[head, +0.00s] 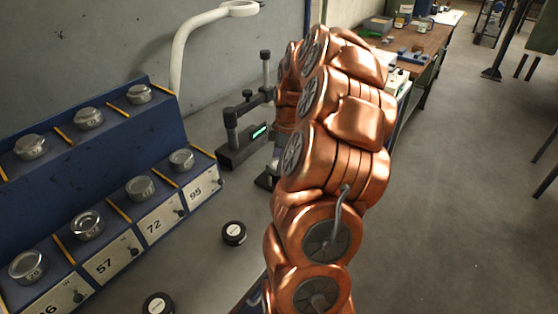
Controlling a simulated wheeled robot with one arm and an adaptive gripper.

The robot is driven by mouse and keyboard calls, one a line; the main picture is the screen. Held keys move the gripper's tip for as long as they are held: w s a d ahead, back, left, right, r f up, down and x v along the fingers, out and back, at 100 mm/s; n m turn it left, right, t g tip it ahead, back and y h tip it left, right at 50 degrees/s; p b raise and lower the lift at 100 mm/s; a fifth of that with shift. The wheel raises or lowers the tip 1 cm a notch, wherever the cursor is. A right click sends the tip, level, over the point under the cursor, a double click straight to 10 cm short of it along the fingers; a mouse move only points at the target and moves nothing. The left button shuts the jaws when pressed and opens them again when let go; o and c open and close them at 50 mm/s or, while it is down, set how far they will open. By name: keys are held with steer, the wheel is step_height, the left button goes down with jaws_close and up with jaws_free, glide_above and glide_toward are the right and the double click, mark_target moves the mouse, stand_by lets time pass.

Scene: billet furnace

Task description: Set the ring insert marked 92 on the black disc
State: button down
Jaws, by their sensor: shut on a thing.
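My copper-coloured arm fills the middle of the head view and hides what lies behind it. My gripper is not visible. Two small black round pieces with pale tops lie on the grey bench, one (234,233) beside the arm and one (158,303) at the bottom edge. I cannot tell whether either is the black disc. Several metal ring-like pieces sit on a blue stepped rack (150,125), among them one (181,160) above the 95 label and one (140,187) above the 72 label. No 92 marking is readable.
A dark measuring stand with a green display (260,132) stands on the bench behind the rack, close to my arm. A white lamp (180,50) curves up by the wall. A wooden workbench (425,40) stands behind right. The floor (460,200) at right is clear.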

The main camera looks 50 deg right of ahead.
steer(key=c, duration=0.5)
jaws_free()
steer(key=shift+f, duration=0.1)
step_height(320, 180, up, 11)
steer(key=s+d+p, duration=0.1)
steer(key=shift+d, duration=0.15)
stand_by(0.8)
stand_by(0.5)
